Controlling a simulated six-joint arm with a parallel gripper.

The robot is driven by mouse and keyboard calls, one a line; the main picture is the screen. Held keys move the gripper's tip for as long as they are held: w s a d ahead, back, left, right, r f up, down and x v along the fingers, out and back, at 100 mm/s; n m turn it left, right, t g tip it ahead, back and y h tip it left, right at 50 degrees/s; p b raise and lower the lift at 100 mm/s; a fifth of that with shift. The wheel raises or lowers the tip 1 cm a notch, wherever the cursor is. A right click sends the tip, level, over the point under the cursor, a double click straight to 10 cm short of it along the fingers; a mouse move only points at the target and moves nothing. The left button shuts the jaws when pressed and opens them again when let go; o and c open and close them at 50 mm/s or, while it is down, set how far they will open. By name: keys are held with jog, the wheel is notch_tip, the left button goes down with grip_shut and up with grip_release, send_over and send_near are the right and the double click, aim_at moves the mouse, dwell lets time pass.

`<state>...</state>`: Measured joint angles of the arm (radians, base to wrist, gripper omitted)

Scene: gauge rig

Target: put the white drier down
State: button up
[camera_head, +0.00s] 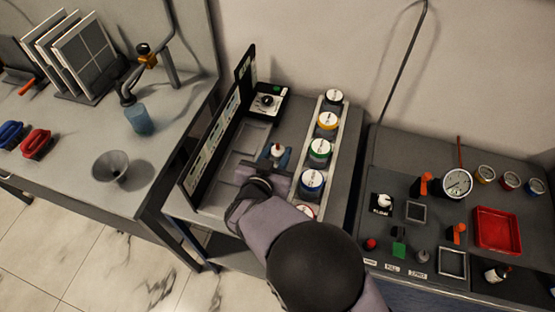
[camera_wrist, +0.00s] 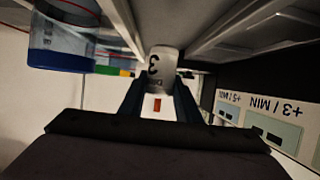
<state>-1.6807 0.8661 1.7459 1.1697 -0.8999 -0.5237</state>
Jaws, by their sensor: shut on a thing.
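The white drier (camera_head: 277,150) is a small pale cylinder with a reddish spot on top, seen between the blue fingers of my gripper (camera_head: 274,159). In the wrist view the drier (camera_wrist: 162,62) shows a dark "3" on its side, and the gripper (camera_wrist: 157,88) is shut on it. The gripper is over the middle bench, between a tall dark labelled panel (camera_head: 218,130) and a row of jars. My arm hides part of the bench below. I cannot tell whether the drier's base touches anything.
Jars with coloured bands, including a green one (camera_head: 319,152) and a blue one (camera_head: 312,183), stand close on the right. A black-and-white dial box (camera_head: 267,101) is behind. Shallow grey recesses (camera_head: 250,137) lie beside the panel. The right bench holds a red tray (camera_head: 497,230).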

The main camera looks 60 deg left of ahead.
aim_at(277, 162)
jog(key=shift+f+p, duration=0.3)
jog(key=shift+f, duration=1.75)
jog(key=shift+f, duration=0.15)
jog(key=o, duration=1.2)
jog(key=shift+s+d+r, duration=0.1)
jog(key=shift+s+r, duration=0.05)
jog(key=shift+r, duration=0.15)
jog(key=p+v, duration=0.5)
jog(key=v, duration=0.5)
jog(key=shift+s+d+p, duration=0.1)
jog(key=shift+p, duration=0.3)
jog(key=shift+o, duration=0.4)
jog(key=shift+s+d+r, duration=0.15)
jog(key=shift+s+d, duration=0.3)
jog(key=shift+d, duration=0.05)
